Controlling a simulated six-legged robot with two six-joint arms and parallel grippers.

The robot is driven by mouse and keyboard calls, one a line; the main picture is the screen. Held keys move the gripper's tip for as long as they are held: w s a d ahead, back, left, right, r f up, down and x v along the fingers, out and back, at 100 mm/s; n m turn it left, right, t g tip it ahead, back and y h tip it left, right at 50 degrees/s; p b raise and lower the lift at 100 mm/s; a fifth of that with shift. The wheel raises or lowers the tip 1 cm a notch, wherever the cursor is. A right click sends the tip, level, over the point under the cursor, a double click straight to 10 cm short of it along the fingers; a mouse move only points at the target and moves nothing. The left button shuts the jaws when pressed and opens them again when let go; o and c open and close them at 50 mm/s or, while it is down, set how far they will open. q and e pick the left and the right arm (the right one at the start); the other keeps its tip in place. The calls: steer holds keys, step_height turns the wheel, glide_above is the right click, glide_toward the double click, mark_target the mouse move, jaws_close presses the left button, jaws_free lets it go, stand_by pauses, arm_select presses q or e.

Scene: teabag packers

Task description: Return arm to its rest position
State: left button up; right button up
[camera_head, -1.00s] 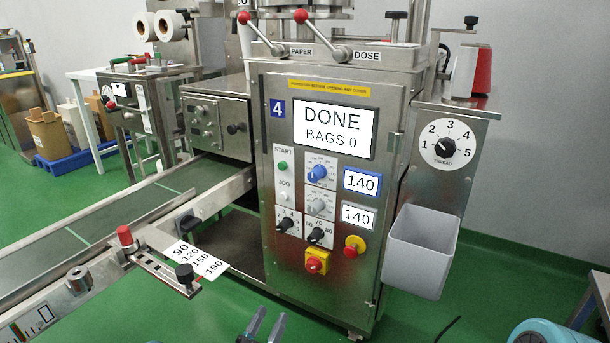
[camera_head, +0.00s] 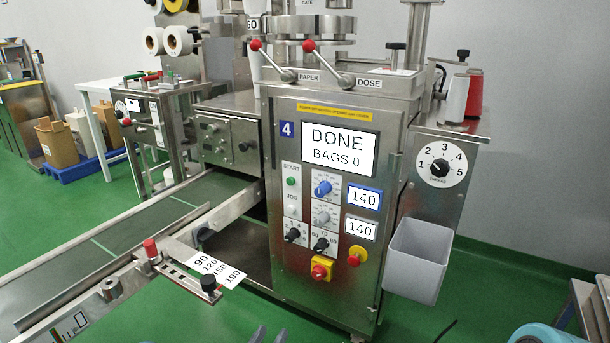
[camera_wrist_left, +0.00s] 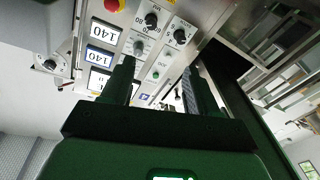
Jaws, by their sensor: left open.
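Two small displays (camera_head: 363,199) read 140. The rest of my left arm is hidden below the head view. My right gripper is not in view.
A conveyor (camera_head: 130,235) runs to the left of the machine, with a red knob (camera_head: 151,248) and a black knob (camera_head: 208,284) on a scaled bracket. A grey bin (camera_head: 418,262) hangs at the machine's right side. Green floor (camera_head: 170,320) lies open in front.

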arm_select(q)
steer(key=s+a+r+n+g+y+p, duration=0.1)
steer(key=s+r+g+p, duration=0.4)
steer(key=s+p, duration=0.4)
steer(key=s+a+r+n+g+y+p, duration=0.1)
steer(key=s+r+g+p, duration=0.5)
steer(key=s+p, duration=0.3)
steer(key=s+a+r+g+y+p, duration=0.1)
steer(key=s+r+g+p, duration=0.4)
steer(key=s+p, duration=0.4)
steer(key=s+g, duration=0.1)
steer(key=s, duration=0.4)
steer(key=shift+s+r+n, duration=0.3)
steer(key=shift+s+n, duration=0.05)
steer(key=shift+n, duration=0.05)
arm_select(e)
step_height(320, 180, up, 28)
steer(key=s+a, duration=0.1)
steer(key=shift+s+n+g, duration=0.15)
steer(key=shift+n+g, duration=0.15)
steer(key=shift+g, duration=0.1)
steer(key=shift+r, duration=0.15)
